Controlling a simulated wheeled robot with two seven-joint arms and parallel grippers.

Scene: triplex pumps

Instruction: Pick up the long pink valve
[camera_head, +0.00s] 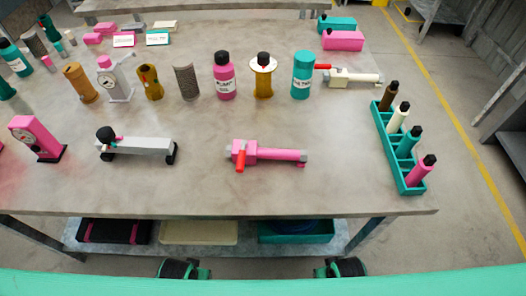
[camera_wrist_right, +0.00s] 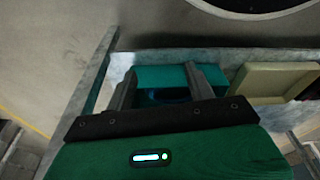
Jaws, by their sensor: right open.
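The long pink valve (camera_head: 275,154) lies on its side near the front middle of the grey table. It has a grey end and a red lever at its left. A similar white valve (camera_head: 352,77) with a red lever lies farther back on the right. My right gripper (camera_wrist_right: 160,70) shows in the right wrist view with its two fingers apart and nothing between them. The pink valve is not in that view. No left gripper can be made out in the head view.
A teal rack (camera_head: 393,150) with several bottles stands right of the valve. A grey block device (camera_head: 145,145) lies to the left. Bottles and cylinders line the back. A teal bin (camera_head: 295,232) and cream tray (camera_head: 198,232) sit on the lower shelf. Table (camera_head: 330,197) around the valve is clear.

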